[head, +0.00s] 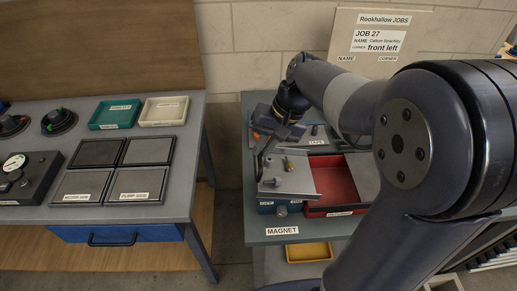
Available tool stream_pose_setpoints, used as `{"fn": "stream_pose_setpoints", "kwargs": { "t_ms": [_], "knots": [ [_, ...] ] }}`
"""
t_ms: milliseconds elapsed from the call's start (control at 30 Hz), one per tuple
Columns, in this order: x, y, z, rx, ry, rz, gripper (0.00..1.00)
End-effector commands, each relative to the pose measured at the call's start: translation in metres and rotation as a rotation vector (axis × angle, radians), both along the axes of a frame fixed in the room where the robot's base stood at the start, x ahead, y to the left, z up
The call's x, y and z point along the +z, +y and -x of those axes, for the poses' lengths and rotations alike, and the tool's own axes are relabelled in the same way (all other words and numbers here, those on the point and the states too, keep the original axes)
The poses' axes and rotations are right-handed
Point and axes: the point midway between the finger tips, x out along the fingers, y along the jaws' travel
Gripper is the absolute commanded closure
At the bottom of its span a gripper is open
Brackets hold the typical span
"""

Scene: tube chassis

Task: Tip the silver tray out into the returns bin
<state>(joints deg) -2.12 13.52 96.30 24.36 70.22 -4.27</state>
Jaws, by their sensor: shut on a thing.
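The silver tray (292,183) is in the middle of the head view, over the right-hand bench. Several small dark and brass-coloured pieces show on it. My gripper (263,150) is at the tray's far left edge and is shut on it; the fingertips are small and partly hidden. A red open bin (338,180) lies just right of the tray, and the tray's right edge seems to overlap its left part. My arm hides part of the bin's right side.
A teal box (268,208) with a knob is below the tray, by the MAGNET label (282,230). A yellow tray (309,252) sits lower down. The left bench (120,215) holds pads, green and cream trays. A gap separates the benches.

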Motion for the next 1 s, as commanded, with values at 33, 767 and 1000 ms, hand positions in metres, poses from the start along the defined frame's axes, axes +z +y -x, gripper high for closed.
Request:
{"fn": "stream_pose_setpoints", "kwargs": {
  "t_ms": [33, 767, 1000],
  "knots": [
    [0.003, -0.005, 0.000, -0.005, -0.001, -0.024, 1.00],
    [0.031, -0.053, 0.001, -0.004, -0.015, -0.390, 1.00],
    [0.037, -0.070, 0.002, -0.002, -0.017, -0.421, 1.00]
  ]
}}
